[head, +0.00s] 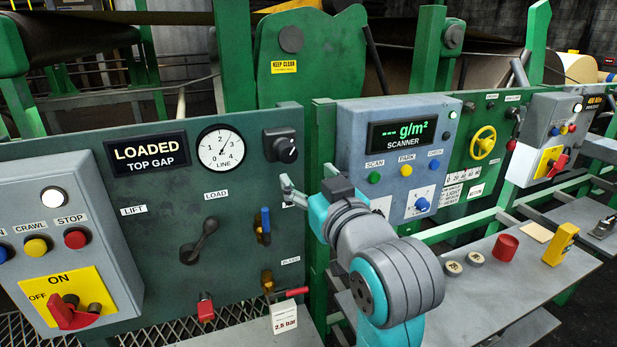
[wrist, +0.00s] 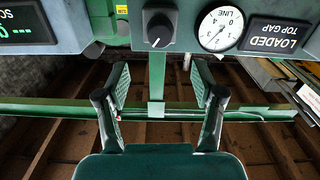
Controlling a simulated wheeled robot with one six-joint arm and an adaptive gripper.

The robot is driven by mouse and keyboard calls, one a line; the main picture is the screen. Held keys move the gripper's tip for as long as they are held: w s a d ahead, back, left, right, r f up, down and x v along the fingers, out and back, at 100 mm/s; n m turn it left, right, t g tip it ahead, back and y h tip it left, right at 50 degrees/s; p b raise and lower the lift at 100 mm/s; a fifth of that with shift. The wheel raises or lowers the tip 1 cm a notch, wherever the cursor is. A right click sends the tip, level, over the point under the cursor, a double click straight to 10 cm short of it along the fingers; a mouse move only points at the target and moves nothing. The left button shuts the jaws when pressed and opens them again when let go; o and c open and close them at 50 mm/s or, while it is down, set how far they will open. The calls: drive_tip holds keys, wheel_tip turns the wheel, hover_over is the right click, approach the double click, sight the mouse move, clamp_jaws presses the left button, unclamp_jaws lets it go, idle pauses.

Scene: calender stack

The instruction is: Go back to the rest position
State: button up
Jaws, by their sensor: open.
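My gripper (wrist: 160,88) is open and empty in the wrist view, its two fingers wide apart with nothing between them. In the head view my gripper (head: 290,190) shows small and partly hidden behind my arm, in front of the green panel. It is below the black rotary knob (head: 285,149). The same knob (wrist: 158,28) shows in the upside-down wrist view, beyond the fingertips and apart from them. The line gauge (head: 220,148) and the "LOADED TOP GAP" display (head: 148,154) are to the left of it in the head view.
The scanner box (head: 394,150) stands close to the right of my arm. A grey table (head: 485,295) at lower right holds a red cup (head: 503,247), a yellow device (head: 560,244) and small round pieces. Levers and valves (head: 200,241) stick out from the panel.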

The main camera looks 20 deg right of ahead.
drive_tip(key=s+f+g, duration=0.1)
drive_tip(key=s+f, duration=0.3)
drive_tip(key=f, duration=0.6)
drive_tip(key=s+f, duration=0.4)
drive_tip(key=f, duration=0.6)
drive_tip(key=s+f+g, duration=0.1)
drive_tip(key=s+f, duration=0.3)
drive_tip(key=f, duration=0.6)
drive_tip(key=s+f, duration=0.2)
drive_tip(key=s, duration=0.8)
drive_tip(key=s+f, duration=0.3)
drive_tip(key=s, duration=0.7)
drive_tip(key=s+f+g, duration=0.1)
drive_tip(key=s+f, duration=0.2)
drive_tip(key=s, duration=0.7)
drive_tip(key=shift+f+m, duration=0.25)
drive_tip(key=shift+m, duration=0.15)
